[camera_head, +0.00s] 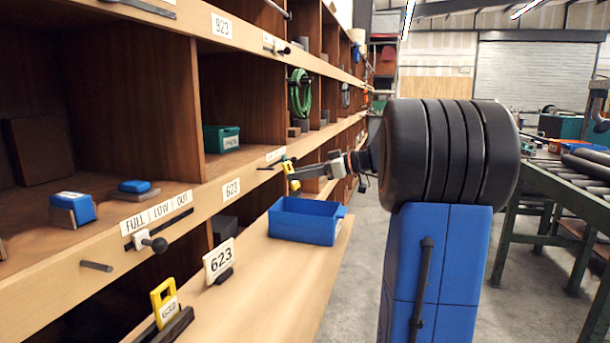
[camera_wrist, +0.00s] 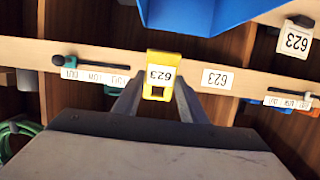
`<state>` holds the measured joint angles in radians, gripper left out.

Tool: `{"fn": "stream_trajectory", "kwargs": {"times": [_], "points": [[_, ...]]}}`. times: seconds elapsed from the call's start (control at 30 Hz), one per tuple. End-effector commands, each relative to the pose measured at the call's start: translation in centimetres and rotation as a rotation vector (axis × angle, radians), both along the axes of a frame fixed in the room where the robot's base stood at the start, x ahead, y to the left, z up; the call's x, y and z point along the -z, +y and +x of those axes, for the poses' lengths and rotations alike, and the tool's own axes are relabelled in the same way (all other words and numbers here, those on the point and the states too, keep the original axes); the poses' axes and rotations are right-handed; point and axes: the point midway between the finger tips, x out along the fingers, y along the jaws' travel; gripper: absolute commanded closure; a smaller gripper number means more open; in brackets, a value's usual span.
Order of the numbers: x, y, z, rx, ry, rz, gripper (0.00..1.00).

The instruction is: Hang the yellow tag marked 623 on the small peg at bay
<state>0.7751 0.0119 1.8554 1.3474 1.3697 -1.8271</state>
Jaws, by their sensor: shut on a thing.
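My gripper (camera_head: 292,172) is shut on a yellow tag (camera_head: 289,170) in front of the shelf edge. In the wrist view my gripper (camera_wrist: 158,95) holds this yellow tag (camera_wrist: 160,62), whose white label reads 623 upside down. A small dark peg (camera_head: 265,168) sticks out of the shelf edge just left of the tag in the head view. Whether tag and peg touch, I cannot tell. The peg is not clear in the wrist view. A 623 bay label (camera_head: 231,189) is on the shelf edge; a 623 label also shows beside the tag in the wrist view (camera_wrist: 218,79).
Another yellow tag (camera_head: 163,303) stands in a dark holder at the lower left, near a 623 sign (camera_head: 220,260). A blue bin (camera_head: 305,220) sits on the wooden ledge below my gripper. A FULL/LOW/OUT slider (camera_head: 155,243) and another peg (camera_head: 97,266) stick out from the shelf edge.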

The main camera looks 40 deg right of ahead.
Motion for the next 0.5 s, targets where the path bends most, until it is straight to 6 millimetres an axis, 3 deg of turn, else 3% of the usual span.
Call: {"fn": "stream_trajectory", "kwargs": {"times": [0.5], "points": [[0.2,1.6,2.0,-0.001,0.000,0.002,0.86]]}}
